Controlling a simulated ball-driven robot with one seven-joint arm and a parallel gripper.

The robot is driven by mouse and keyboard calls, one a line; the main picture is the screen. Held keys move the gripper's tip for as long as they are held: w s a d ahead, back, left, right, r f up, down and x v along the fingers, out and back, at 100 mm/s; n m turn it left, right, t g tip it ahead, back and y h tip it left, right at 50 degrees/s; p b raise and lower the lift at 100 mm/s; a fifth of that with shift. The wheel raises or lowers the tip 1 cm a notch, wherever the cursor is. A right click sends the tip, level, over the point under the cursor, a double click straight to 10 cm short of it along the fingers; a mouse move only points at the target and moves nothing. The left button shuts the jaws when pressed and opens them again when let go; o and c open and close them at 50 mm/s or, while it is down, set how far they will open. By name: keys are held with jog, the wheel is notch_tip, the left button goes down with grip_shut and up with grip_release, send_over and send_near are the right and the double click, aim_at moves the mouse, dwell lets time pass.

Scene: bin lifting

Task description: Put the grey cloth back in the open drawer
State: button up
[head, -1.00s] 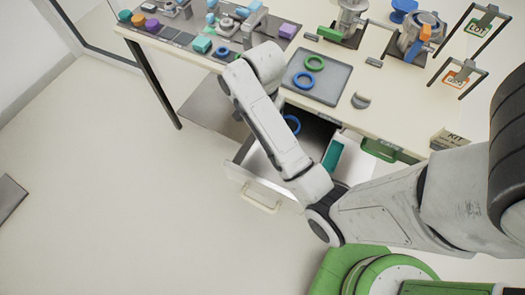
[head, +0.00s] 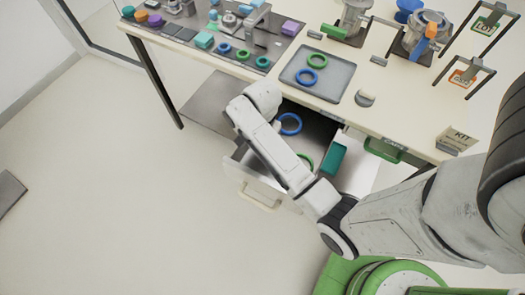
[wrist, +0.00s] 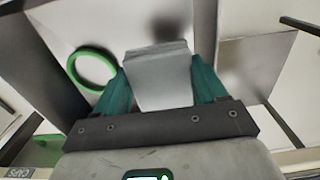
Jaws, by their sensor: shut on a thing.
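In the wrist view, the grey cloth (wrist: 161,92) is pinched between the teal fingers of my gripper (wrist: 160,66). It is a folded, flat piece and sticks out past the fingertips. How high the cloth is above the drawer floor I cannot tell.
The green ring also shows left of the cloth in the wrist view (wrist: 92,69). A grey tray (head: 318,75) with two rings lies on the table.

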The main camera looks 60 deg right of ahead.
jog(key=shift+f, duration=3.55)
jog(key=shift+f, duration=0.15)
jog(key=o, duration=0.7)
jog(key=shift+o, duration=0.2)
notch_tip(320, 180, up, 12)
jog(key=shift+r, duration=0.2)
